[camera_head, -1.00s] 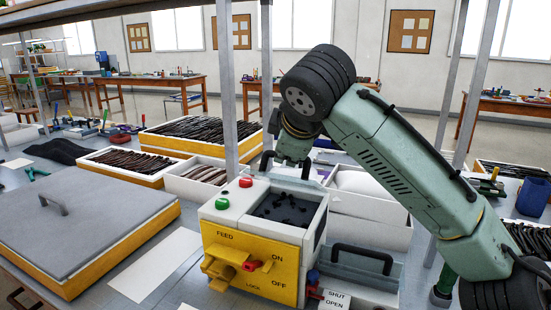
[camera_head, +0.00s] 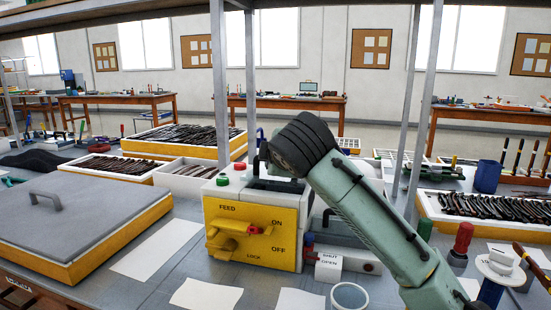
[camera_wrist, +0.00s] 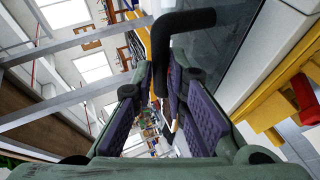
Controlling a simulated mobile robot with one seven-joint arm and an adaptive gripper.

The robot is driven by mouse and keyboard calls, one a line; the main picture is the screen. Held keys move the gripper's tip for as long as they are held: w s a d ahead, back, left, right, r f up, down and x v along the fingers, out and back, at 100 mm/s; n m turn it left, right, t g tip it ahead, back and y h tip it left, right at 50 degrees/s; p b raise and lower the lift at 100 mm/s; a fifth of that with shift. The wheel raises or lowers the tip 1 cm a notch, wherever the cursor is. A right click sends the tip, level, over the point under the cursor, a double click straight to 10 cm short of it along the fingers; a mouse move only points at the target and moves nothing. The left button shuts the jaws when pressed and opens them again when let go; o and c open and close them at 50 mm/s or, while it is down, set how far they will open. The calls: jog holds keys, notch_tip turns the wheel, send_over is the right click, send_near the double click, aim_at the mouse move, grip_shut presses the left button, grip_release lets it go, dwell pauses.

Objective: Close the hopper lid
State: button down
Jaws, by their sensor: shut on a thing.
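The hopper (camera_head: 285,218) is a white box with a yellow front marked FEED, ON, OFF and LOCK, at the middle of the head view. Its dark top (camera_head: 278,185) shows only partly beneath my wrist, so I cannot tell the lid's exact angle there. In the wrist view, a black curved handle (camera_wrist: 190,22) stands on a dark grey panel (camera_wrist: 226,58), which looks like the lid. My gripper (camera_wrist: 165,88) is shut on the lower part of this handle, between its purple-padded fingers. In the head view my dark wrist hides most of the gripper.
A red and a green button (camera_head: 223,181) sit on the hopper's top left. A grey-lidded yellow box (camera_head: 75,217) stands left. A SHUT/OPEN block (camera_head: 329,265) and a white cup (camera_head: 349,296) stand in front, right. Upright metal posts (camera_head: 219,85) rise close behind the hopper.

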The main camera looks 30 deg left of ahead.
jog(key=shift+s+f, duration=0.35)
jog(key=shift+f, duration=0.45)
jog(key=c, duration=1.6)
grip_release()
jog(key=shift+d+r, duration=0.1)
jog(key=v, duration=1.2)
jog(key=shift+w, duration=0.1)
